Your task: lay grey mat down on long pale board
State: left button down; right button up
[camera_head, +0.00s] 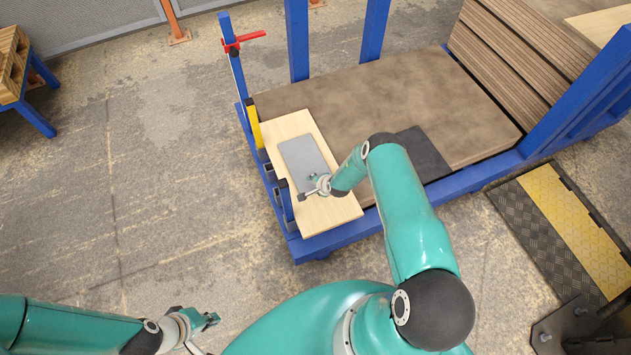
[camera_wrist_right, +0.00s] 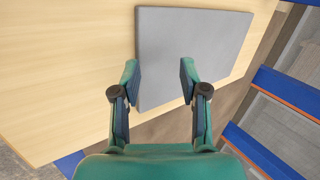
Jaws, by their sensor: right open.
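The grey mat (camera_head: 305,155) lies flat on the long pale board (camera_head: 336,211), within its edges in the head view. The pale board rests at the left end of the blue-framed stand. My right gripper (camera_head: 311,187) is open at the near end of the mat. In the right wrist view its two fingers (camera_wrist_right: 158,82) are spread apart, with the grey mat (camera_wrist_right: 190,45) beyond and between them and nothing gripped. Whether a fingertip touches the mat, I cannot tell. My left gripper (camera_head: 205,332) is at the lower left over the floor, seemingly open and empty.
A brown board stack (camera_head: 400,100) fills the blue frame (camera_head: 460,188), with a dark grey patch (camera_head: 422,152) on it. A post with a red clamp (camera_head: 240,42) stands at the stand's left. A wooden-topped table (camera_head: 14,60) is far left. The left floor is clear.

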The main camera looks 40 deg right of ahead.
jog(key=shift+r+g+p, duration=0.25)
jog(key=shift+g+p, duration=0.15)
jog(key=shift+p, duration=1.6)
jog(key=shift+s+p, duration=0.1)
jog(key=shift+p, duration=0.3)
jog(key=shift+f, duration=0.15)
jog(key=s+p, duration=0.1)
jog(key=p, duration=0.1)
jog(key=s+r+p, duration=0.1)
jog(key=p, duration=0.1)
jog(key=shift+s+r, duration=0.3)
jog(key=shift+s, duration=0.25)
jog(key=shift+f, duration=0.2)
